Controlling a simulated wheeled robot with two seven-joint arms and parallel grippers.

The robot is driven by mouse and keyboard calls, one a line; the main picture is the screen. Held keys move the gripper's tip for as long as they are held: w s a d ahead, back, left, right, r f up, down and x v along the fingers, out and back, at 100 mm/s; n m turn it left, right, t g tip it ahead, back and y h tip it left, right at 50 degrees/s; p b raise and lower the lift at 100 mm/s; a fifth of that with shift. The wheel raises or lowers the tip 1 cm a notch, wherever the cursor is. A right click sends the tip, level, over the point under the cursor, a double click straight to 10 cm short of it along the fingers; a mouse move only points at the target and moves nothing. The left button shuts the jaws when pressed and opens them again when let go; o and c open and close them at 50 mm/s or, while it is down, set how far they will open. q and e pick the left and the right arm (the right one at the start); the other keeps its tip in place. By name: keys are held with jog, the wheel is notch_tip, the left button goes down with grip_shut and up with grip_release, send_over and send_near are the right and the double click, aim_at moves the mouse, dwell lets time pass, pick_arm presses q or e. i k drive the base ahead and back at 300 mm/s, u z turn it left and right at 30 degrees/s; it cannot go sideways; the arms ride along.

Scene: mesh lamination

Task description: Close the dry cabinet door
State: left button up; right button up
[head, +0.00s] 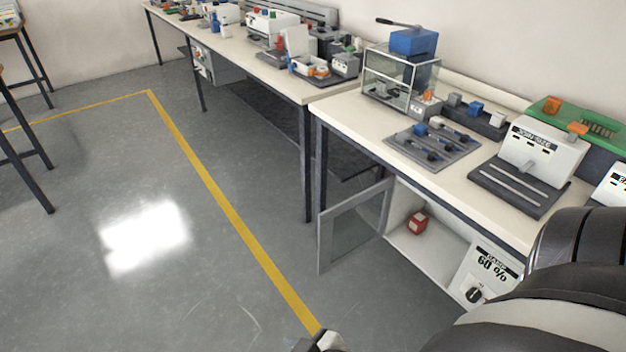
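The dry cabinet (398,240) is a white box under the near workbench, with its front open. Its door (352,228), a grey frame around a clear pane, stands swung out to the left, at an angle to the opening. A small red box (418,222) sits inside on the cabinet floor. My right arm fills the lower right corner, in front of the cabinet's right side. A small dark and pale part, perhaps the tip of my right gripper (322,342), shows at the bottom edge, below and apart from the door; its fingers cannot be made out. My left gripper is out of view.
A white panel (487,272) with a "60 %" label and black knob is right of the opening. The near workbench (350,110) holds a glass case, a tool tray and machines. A dark table leg (306,165) stands behind the door. The floor (230,270) left of the door is clear.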

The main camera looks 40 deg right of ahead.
aim_at(325, 228)
jog(key=i, duration=2.6)
jog(key=z, duration=3.7)
jog(key=i, duration=0.5)
jog(key=u, duration=0.05)
